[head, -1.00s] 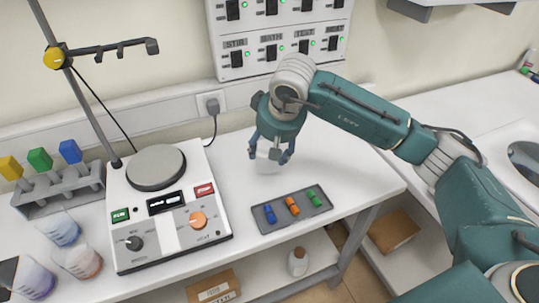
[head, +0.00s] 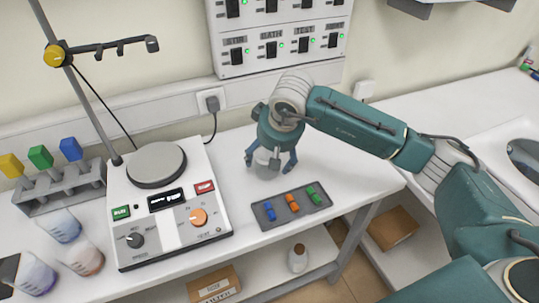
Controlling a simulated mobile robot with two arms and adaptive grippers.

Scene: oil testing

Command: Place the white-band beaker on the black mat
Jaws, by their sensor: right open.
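My right gripper (head: 271,165) points down over the white bench, right of the hotplate. It is open, with its fingers on either side of a pale, clear beaker (head: 265,164) that stands upright on the bench. The gripper hides the beaker's upper part, and I cannot make out a band on it. A black flat patch (head: 8,270), perhaps the black mat, shows at the lower left edge beside a beaker with purplish contents (head: 36,276). My left gripper is not in view.
The white hotplate (head: 178,238) with its stand fills the bench left of the gripper. A grey tray (head: 263,221) with small coloured pieces lies in front. Blue (head: 61,226) and reddish (head: 82,256) beakers and a rack (head: 55,197) stand at the left. Bench right of the gripper is clear.

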